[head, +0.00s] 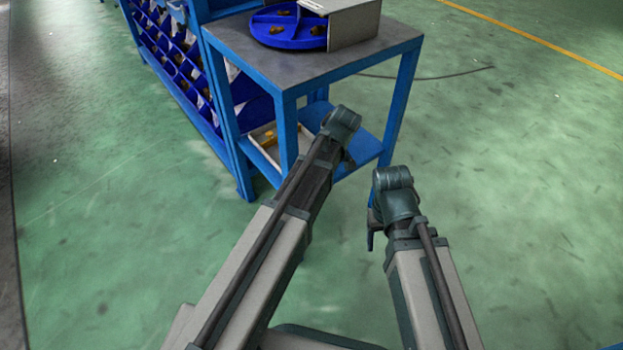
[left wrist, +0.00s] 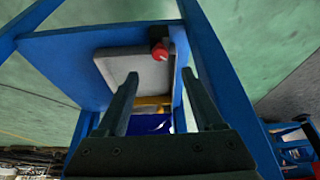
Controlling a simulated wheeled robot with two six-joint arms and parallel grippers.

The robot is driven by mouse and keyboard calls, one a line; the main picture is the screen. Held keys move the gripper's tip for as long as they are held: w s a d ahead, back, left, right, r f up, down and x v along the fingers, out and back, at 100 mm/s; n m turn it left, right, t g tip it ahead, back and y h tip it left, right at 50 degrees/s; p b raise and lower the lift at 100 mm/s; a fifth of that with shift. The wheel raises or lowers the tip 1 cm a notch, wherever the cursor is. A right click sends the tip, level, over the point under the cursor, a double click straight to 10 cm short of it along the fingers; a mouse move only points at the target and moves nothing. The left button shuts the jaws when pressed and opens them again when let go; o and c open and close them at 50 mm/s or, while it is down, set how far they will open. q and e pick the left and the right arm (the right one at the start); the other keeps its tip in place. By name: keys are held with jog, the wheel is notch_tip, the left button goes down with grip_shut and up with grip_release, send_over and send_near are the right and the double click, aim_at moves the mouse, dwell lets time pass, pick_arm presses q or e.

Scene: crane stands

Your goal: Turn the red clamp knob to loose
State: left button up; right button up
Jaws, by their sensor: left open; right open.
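The red clamp knob (left wrist: 160,51) shows small in the left wrist view, at the edge of a pale grey tray (left wrist: 122,68). I cannot tell its turn position. My left gripper (left wrist: 159,76) is open, its two dark fingers apart and empty, with the knob appearing beyond and between the fingertips. In the head view the left arm reaches toward the blue stand, and its gripper is mostly hidden behind the wrist. My right gripper (head: 373,228) is open beside the stand's front right leg, partly hidden by its wrist. The knob does not show in the head view.
The stand's grey top (head: 330,62) holds a blue divided dish (head: 289,42) and a grey box-like piece (head: 354,22). The lower blue shelf (head: 365,149) bears a tray with yellow things (head: 269,134). Blue racks with bins (head: 180,60) stand at left.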

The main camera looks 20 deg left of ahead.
pick_arm(q)
jog(key=b+x, duration=0.7)
jog(key=x, duration=0.2)
grip_shut()
